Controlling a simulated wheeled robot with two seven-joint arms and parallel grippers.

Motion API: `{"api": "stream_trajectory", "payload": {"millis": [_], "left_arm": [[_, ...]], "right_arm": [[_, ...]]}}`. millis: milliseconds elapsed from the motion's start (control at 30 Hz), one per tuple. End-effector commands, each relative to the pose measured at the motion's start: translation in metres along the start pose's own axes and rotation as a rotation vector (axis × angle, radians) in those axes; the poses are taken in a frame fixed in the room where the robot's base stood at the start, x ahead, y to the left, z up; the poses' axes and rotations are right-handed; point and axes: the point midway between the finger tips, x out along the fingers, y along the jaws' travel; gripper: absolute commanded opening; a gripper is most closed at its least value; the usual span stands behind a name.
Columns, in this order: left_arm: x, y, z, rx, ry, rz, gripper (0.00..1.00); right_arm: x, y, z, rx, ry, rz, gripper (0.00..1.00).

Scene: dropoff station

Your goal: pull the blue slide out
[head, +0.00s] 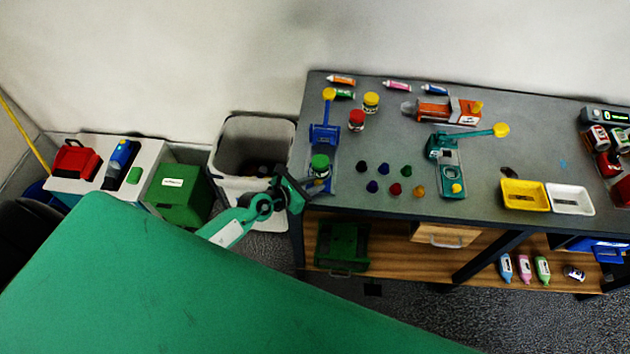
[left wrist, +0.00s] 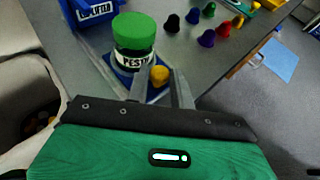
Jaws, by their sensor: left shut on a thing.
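The blue press (head: 323,134) with a yellow-ended lever (head: 329,94) stands at the left end of the grey table. Its blue slide (left wrist: 150,94) lies flat at the table's left front corner. A jar with a green lid (head: 320,162) stands upright on the slide; the left wrist view shows its label (left wrist: 135,62). A yellow knob (left wrist: 158,75) sits at the front of the slide. My left gripper (left wrist: 160,84) is shut on this knob, with one finger on either side. In the head view my left gripper (head: 312,185) partly hides the slide's front end. My right gripper is not in view.
Several coloured cones (head: 384,168) stand right of the slide. A teal press (head: 447,165) stands beyond them. A grey bin (head: 228,190) is close to the left of the table corner. Red and yellow-lidded jars (head: 356,120) stand behind. Open floor lies before the table.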

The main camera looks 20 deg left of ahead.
Motion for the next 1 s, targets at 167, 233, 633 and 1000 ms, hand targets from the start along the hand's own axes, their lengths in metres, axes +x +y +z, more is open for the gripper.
{"api": "stream_trajectory", "payload": {"millis": [167,233,633,1000], "left_arm": [[0.0,-0.001,-0.005,-0.002,0.008,0.0,0.0],[0.0,-0.001,-0.006,-0.002,0.009,-0.001,0.0],[-0.001,0.001,-0.004,-0.001,0.006,0.002,0.43],[-0.046,0.0,-0.007,-0.001,0.008,0.002,0.43]], "right_arm": [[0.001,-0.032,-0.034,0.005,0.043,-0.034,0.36],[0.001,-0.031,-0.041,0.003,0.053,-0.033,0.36],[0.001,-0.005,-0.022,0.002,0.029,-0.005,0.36],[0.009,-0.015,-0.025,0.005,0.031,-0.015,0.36]]}}
